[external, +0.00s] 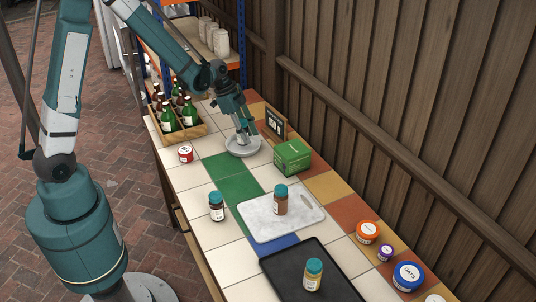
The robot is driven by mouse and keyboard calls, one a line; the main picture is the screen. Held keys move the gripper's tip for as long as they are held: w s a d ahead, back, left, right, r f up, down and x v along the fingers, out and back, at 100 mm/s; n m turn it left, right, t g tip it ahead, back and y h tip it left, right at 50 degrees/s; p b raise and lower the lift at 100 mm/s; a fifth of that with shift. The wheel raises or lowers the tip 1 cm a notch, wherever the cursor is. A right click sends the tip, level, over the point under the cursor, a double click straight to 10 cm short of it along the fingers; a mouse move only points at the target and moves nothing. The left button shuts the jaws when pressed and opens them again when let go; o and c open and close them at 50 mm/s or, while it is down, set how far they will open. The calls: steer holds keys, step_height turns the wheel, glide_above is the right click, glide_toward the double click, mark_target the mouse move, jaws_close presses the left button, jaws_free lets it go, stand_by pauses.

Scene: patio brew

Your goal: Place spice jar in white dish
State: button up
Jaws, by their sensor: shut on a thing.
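My gripper (243,133) points down over the white dish (236,153), a small round dish near the far end of the tiled counter. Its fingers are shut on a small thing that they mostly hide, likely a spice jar. I cannot tell whether it touches the dish. Other jars with teal lids stand upright: a dark one (217,208) on the tiles, a brown one (281,202) on the marble board, and a tan one (313,276) on the black tray.
A wooden crate (190,135) of bottles stands left of the dish, with a red-and-white tin (186,154) nearby. A green box (292,157) and a small black sign (275,124) stand close on the right. The marble board (258,229), black tray (280,264) and several round tins (367,231) are nearer.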

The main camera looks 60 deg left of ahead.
steer(key=shift+f, duration=0.9)
steer(key=shift+f, duration=0.2)
steer(key=o, duration=1)
steer(key=shift+c, duration=0.2)
steer(key=shift+r, duration=0.15)
steer(key=shift+p+v, duration=1.1)
steer(key=shift+v, duration=4.95)
steer(key=shift+d, duration=0.1)
